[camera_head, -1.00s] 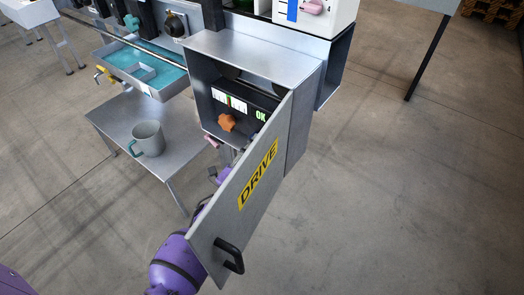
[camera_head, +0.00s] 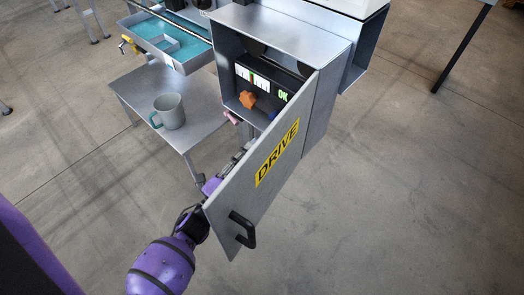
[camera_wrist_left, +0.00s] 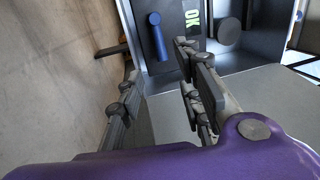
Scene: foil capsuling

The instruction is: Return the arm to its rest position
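My left arm comes in from the lower left in the head view, and the open cabinet door (camera_head: 262,172) marked DRIVE hides most of its gripper. In the left wrist view the left gripper (camera_wrist_left: 157,62) has its fingers apart with nothing between them. It points towards the cabinet (camera_head: 313,105), where a blue lever (camera_wrist_left: 158,35) and a lit OK display (camera_wrist_left: 193,18) show beyond the fingertips. The head view shows the OK display (camera_head: 283,96) and an orange knob (camera_head: 248,99) inside the cabinet. My right gripper is not in view.
The door stands wide open, with its black handle (camera_head: 243,230) close to my left forearm. A grey mug (camera_head: 170,111) stands on a low metal table (camera_head: 130,85) to the left. A teal-lined tray (camera_head: 190,62) is behind it.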

